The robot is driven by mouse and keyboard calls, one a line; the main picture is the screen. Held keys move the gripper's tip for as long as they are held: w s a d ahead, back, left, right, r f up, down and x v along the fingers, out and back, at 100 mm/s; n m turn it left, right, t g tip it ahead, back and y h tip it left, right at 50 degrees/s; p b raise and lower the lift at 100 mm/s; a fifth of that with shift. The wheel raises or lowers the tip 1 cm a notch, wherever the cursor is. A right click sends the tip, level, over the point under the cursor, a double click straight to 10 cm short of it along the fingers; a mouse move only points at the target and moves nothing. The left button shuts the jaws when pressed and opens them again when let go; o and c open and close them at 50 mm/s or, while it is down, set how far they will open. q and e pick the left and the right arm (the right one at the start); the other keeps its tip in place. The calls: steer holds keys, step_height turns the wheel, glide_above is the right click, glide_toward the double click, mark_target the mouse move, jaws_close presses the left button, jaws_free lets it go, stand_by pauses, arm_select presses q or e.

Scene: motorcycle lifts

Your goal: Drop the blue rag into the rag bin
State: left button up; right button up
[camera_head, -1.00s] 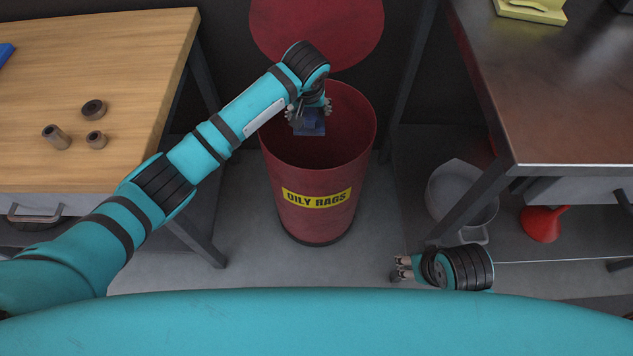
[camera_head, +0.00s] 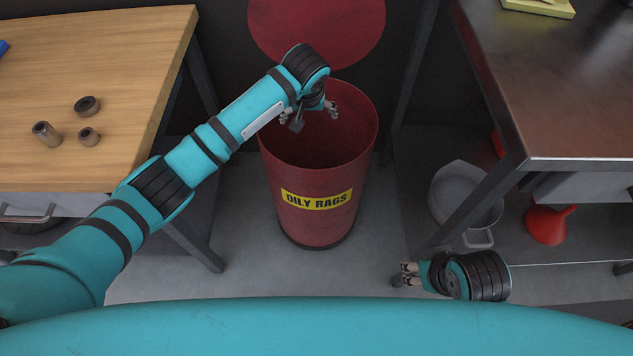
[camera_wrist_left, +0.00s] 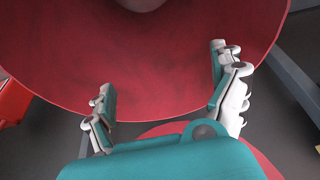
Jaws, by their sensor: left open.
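The rag bin (camera_head: 322,226) is a round red can with a yellow "OILY RAGS" label, standing upright on the floor between two tables. Its red lid (camera_head: 317,28) is raised behind the opening. My left gripper (camera_head: 309,115) is over the bin's mouth, open and empty. In the left wrist view my left gripper (camera_wrist_left: 163,74) has its fingers spread, with the bin's red inner wall (camera_wrist_left: 160,60) beyond them. The blue rag is not visible in either view now; the bottom of the bin is hidden. My right gripper (camera_head: 408,274) is low at the right, away from the bin.
A wooden table (camera_head: 110,60) with several dark metal bushings (camera_head: 87,106) is at the left. A metal-topped table (camera_head: 560,110) is at the right. Below it are a grey pan (camera_head: 462,197) and a red funnel (camera_head: 548,224). Floor shows around the bin.

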arm_select(q)
steer(key=v, duration=1.2)
